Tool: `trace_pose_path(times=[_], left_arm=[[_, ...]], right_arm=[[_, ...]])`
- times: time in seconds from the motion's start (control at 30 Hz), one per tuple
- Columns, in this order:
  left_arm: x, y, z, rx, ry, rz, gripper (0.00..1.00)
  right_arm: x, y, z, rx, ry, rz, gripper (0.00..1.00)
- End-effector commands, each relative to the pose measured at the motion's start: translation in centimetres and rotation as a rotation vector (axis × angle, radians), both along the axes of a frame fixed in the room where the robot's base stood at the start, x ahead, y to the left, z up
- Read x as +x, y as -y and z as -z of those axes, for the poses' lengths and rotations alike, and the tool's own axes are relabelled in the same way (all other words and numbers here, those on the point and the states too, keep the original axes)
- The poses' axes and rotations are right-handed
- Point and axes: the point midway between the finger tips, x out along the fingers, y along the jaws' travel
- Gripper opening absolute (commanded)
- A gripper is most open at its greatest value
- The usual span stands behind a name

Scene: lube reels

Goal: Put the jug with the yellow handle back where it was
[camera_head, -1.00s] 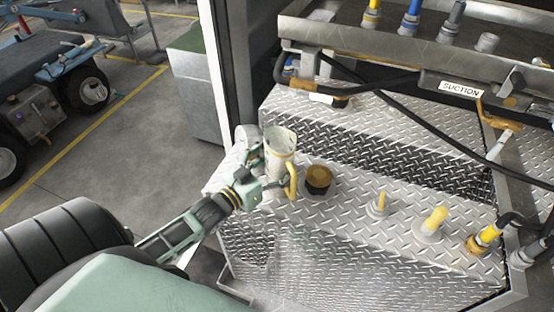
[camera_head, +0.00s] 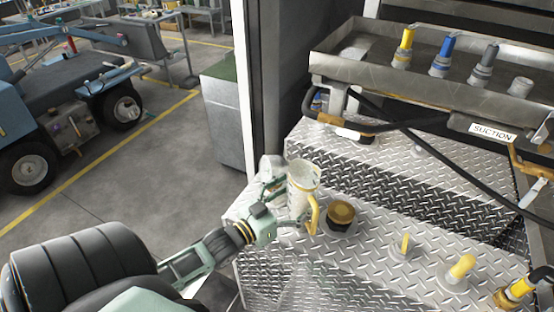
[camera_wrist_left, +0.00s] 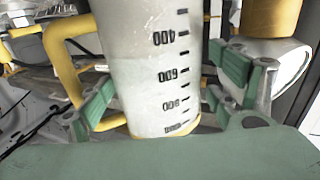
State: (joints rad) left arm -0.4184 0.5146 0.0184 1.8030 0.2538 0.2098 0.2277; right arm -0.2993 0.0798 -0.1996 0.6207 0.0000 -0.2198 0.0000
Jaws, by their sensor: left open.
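The jug with the yellow handle (camera_head: 302,186) is pale, with a measuring scale. It appears upright at the left end of the tread-plate top (camera_head: 385,232); its base is partly hidden. Its yellow handle (camera_head: 314,214) faces the front right. My left gripper (camera_head: 289,206) is at the jug's near side, open, with its fingers around the lower body. In the left wrist view the jug (camera_wrist_left: 155,65) stands between the two green-padded fingers (camera_wrist_left: 165,95), with visible gaps beside them. My right gripper is not in view.
A dark cap with a golden-brown top (camera_head: 341,212) sits just right of the jug. Yellow-tipped fittings (camera_head: 461,268) stand farther right. A metal tray (camera_head: 415,86) holding fittings is behind, with black hoses below it. A white post (camera_head: 240,90) rises behind left.

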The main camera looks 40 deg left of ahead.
Motion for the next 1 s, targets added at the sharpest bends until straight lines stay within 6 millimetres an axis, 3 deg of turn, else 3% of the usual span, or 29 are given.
trace_pose_path(times=[0.3, 0.5, 1.0], left_arm=[[-6.6, -1.0, 0.3, 0.001, -0.005, 0.000, 0.85], [-9.1, -1.4, 0.1, 0.000, -0.002, 0.000, 0.85], [-10.0, -1.5, -0.1, 0.000, 0.001, 0.000, 0.85]], right_arm=[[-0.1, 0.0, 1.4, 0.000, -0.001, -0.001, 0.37], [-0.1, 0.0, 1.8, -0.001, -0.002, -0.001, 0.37], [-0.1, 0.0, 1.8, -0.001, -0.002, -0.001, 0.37]])
